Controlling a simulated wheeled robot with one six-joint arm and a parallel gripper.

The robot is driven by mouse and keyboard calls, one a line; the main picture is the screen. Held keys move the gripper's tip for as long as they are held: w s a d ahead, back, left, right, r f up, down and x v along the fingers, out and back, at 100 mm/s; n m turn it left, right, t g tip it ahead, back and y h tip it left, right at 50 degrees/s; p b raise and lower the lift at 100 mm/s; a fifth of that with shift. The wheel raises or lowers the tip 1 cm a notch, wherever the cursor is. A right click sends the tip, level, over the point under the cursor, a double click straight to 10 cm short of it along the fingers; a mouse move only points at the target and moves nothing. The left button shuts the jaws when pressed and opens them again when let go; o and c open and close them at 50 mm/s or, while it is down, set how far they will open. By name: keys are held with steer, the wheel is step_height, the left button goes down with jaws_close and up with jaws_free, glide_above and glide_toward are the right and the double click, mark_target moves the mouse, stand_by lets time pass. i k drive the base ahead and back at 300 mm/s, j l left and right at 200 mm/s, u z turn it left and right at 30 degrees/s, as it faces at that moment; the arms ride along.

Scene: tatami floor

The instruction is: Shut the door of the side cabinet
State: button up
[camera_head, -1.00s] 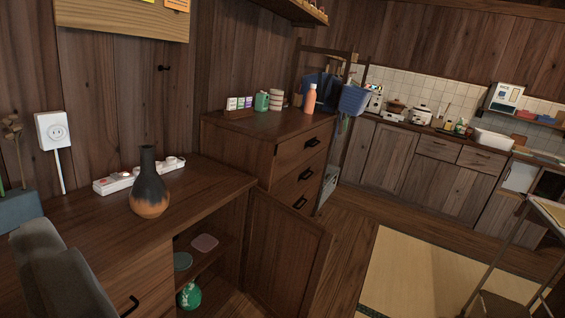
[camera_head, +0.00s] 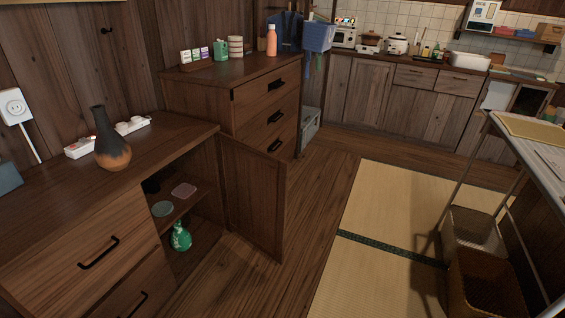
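The side cabinet (camera_head: 160,148) stands at the left, a low dark wooden unit with drawers on its front. Its door (camera_head: 253,200) is open and swung out to the right, so the shelves inside show. On the inner shelf lie a green dish (camera_head: 162,209) and a pinkish dish (camera_head: 184,190). A green bottle (camera_head: 181,237) stands on the bottom inside. My gripper is not in the picture, so its state does not show.
A taller chest (camera_head: 225,90) stands behind the door. A metal rack (camera_head: 470,230) is at the right. Wooden floor and tatami (camera_head: 385,205) lie clear between.

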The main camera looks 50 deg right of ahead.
mark_target(255, 182)
steer(key=i+l+z, duration=0.15)
steer(key=z, duration=0.25)
steer(key=i+z, duration=0.25)
steer(key=z, duration=0.15)
steer(key=i+l+z, duration=0.1)
steer(key=i+z, duration=0.35)
steer(key=i, duration=0.25)
steer(key=i+j, duration=0.15)
steer(key=i, duration=0.2)
steer(key=z, duration=0.05)
